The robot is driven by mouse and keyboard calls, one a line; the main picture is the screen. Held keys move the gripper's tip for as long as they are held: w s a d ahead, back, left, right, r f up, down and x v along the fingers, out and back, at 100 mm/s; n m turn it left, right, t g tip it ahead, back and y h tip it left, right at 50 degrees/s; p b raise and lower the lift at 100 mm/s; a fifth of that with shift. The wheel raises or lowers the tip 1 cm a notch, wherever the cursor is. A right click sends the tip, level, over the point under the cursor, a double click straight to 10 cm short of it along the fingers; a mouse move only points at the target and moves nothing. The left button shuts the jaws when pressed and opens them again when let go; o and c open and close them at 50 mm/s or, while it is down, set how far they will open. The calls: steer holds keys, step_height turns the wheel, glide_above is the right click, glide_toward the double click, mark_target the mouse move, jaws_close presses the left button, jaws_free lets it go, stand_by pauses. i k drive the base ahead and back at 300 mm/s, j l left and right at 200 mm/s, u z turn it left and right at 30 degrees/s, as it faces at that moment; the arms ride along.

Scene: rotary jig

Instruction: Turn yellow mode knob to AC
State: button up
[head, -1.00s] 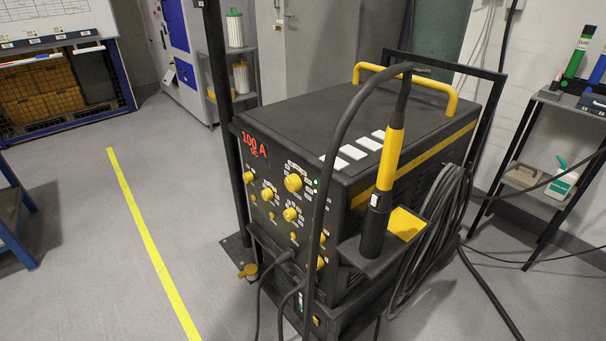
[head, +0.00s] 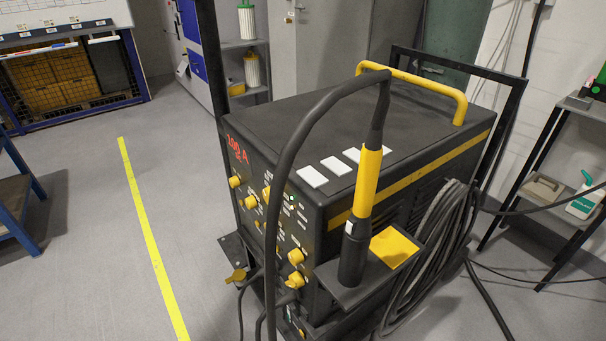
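A black welding machine (head: 330,135) stands in the middle of the head view. Its front panel faces left and shows at a steep angle. Several yellow knobs sit on the panel: one at the left (head: 234,182), one beside it (head: 251,202), one higher up near the lit marks (head: 267,192) and a larger one low down (head: 296,257). The labels are too small to read, so I cannot tell which is the mode knob or where it points. My gripper is not in view.
A yellow and black torch (head: 366,185) stands in a holder on the machine's near side, its cable (head: 290,150) arching across the panel. Coiled cables (head: 430,235) hang on the right side. A shelf (head: 560,150) stands at right. The floor left of the machine is clear around a yellow line (head: 150,230).

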mark_target(234, 183)
steer(key=i+j+u, duration=0.45)
steer(key=i+j, duration=0.35)
steer(key=j, duration=0.15)
steer(key=i+j+u, duration=0.45)
steer(key=i+j, duration=0.2)
steer(key=i, duration=0.3)
